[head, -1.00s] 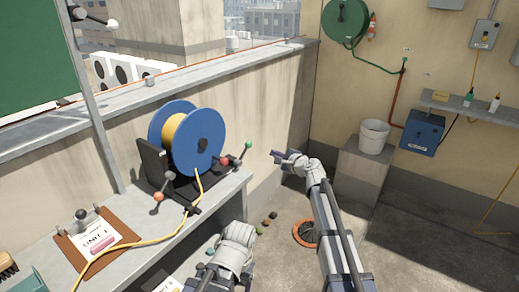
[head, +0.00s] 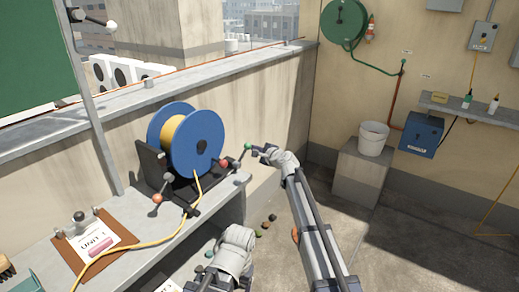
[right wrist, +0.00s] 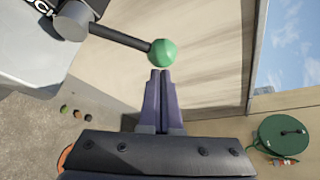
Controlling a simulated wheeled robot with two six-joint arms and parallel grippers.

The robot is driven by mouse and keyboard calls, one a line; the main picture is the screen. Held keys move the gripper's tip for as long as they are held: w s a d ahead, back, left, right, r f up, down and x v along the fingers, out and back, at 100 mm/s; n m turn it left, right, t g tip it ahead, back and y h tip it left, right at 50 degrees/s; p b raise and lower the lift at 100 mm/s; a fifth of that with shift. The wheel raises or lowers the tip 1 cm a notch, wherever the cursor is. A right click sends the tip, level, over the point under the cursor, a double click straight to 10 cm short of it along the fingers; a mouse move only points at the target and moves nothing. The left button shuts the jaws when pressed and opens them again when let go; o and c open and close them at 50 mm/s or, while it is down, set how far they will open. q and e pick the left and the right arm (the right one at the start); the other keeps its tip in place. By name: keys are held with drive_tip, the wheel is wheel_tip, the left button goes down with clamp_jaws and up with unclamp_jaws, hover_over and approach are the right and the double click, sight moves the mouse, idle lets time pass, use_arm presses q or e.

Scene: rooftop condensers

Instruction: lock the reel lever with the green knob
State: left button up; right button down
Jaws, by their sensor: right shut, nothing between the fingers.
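The lever with the green knob (head: 248,146) sticks out at the right side of the blue cable reel (head: 198,140). In the right wrist view the green knob (right wrist: 162,53) tops a dark rod, which runs left to a grey pivot (right wrist: 72,20). My right gripper (head: 262,150) is shut and empty, just right of the knob. In the right wrist view its fingertips (right wrist: 160,75) lie just below the knob. I cannot tell whether they touch it. The pivot sits by a plate with partly cut-off white lettering.
A wall (head: 250,110) rises behind. A bucket (head: 373,138) stands on a block at right. The floor at right is open.

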drive_tip(key=shift+s+a+r, duration=0.1)
idle(0.4)
drive_tip(key=shift+s+r+n, duration=0.1)
drive_tip(key=shift+r+n, duration=0.1)
drive_tip(key=shift+n, duration=0.1)
drive_tip(key=shift+s+a+r+t, duration=0.15)
drive_tip(key=shift+r+t, duration=0.1)
drive_tip(key=shift+t, duration=0.25)
drive_tip(key=shift+n+t, duration=0.3)
drive_tip(key=shift+n, duration=0.5)
drive_tip(key=s+a+r+p, duration=0.1)
drive_tip(key=s+r, duration=0.1)
drive_tip(key=s+a+r+p, duration=0.1)
drive_tip(key=r, duration=0.1)
drive_tip(key=shift+s+a+p, duration=0.3)
drive_tip(key=shift+s+a, duration=0.05)
drive_tip(key=shift+s, duration=0.05)
drive_tip(key=shift+s+a+r, duration=0.2)
drive_tip(key=shift+s+a, duration=0.4)
drive_tip(key=shift+s, duration=0.15)
drive_tip(key=shift+p, duration=0.3)
